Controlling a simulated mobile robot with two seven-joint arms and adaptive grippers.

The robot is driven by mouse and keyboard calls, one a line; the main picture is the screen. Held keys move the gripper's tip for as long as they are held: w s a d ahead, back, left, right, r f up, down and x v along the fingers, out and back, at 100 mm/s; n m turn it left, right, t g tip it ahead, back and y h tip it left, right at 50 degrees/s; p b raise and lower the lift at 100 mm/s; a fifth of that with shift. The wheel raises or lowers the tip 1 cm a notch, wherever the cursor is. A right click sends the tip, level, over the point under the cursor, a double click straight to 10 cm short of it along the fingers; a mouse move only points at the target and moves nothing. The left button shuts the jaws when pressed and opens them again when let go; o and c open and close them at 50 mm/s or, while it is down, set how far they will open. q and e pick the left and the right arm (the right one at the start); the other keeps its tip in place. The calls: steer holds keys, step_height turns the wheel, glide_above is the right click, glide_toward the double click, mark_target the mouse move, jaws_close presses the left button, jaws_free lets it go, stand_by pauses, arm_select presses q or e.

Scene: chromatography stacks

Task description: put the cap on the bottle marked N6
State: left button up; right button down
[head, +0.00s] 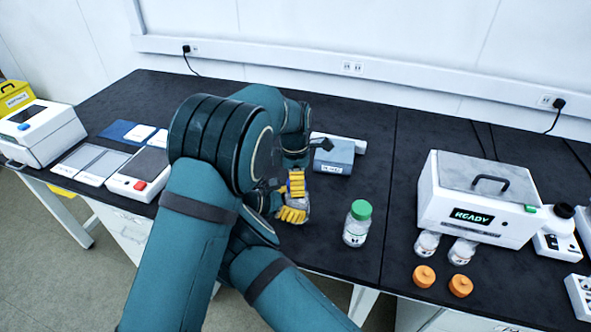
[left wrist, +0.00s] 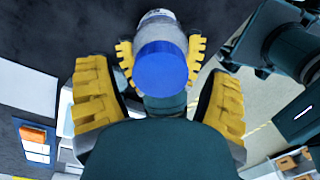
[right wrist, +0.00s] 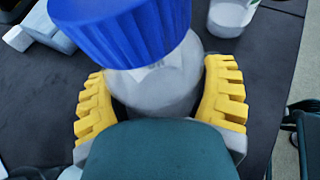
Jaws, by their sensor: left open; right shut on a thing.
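A bottle with a pale body (right wrist: 165,85) and a ribbed blue cap (right wrist: 125,25) is gripped in my right gripper (right wrist: 160,75). The blue cap sits on its top; I cannot tell how tightly. A label under the cap is too small to read. In the left wrist view the cap (left wrist: 162,66) faces the camera, between the spread yellow fingers of my open left gripper (left wrist: 160,80), which do not appear to touch it. In the head view my left gripper (head: 296,184) is just above my right gripper (head: 292,212), and my arms hide the bottle.
A green-capped bottle (head: 357,225) stands right of my grippers. Two bottles without caps (head: 427,243) stand before a white box marked READY (head: 470,213), with two orange caps (head: 424,276) in front. A grey-blue block (head: 335,157) lies behind. Flat devices (head: 138,178) lie left.

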arm_select(q)
steer(key=shift+f, duration=0.7)
steer(key=c, duration=1.3)
steer(key=m, duration=0.6)
steer(key=o, duration=1.3)
